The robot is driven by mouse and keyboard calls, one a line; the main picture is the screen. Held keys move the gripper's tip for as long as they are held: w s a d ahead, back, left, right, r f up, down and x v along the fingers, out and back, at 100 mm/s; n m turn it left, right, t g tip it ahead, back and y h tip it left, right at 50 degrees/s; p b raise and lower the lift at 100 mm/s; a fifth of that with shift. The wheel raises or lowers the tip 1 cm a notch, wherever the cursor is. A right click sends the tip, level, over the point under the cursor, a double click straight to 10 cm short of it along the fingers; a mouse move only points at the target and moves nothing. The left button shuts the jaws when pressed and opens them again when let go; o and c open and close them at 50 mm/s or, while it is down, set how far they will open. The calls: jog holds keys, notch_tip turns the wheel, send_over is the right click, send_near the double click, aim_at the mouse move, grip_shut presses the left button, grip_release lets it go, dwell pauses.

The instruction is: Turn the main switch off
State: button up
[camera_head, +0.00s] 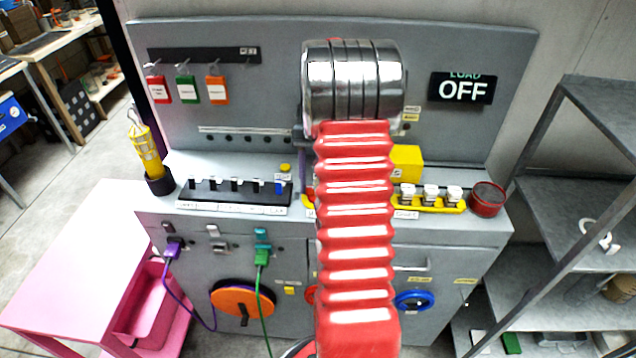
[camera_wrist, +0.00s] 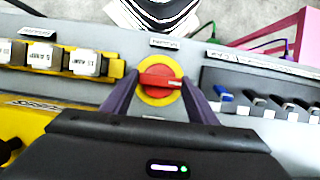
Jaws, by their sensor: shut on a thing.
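The main switch (camera_wrist: 158,93) is a red knob on a yellow round plate, in the middle of the wrist view. Its red handle lies crosswise in that picture. My gripper (camera_wrist: 161,79) has its two purple fingers on either side of the handle, shut on its ends. In the head view my red ribbed arm hides most of the switch and of my gripper. A black display (camera_head: 462,89) on the back panel at the right reads "LOAD OFF".
A row of black toggles, one blue (camera_head: 281,187), is left of my arm. A yellow strip with white switches (camera_head: 430,197) and a red round tin (camera_head: 487,199) are to the right. Grey shelves (camera_head: 575,200) stand at the right.

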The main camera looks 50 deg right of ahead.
jog(key=o, duration=1)
jog(key=shift+o, duration=0.2)
jog(key=shift+r, duration=0.1)
jog(key=v, duration=0.7)
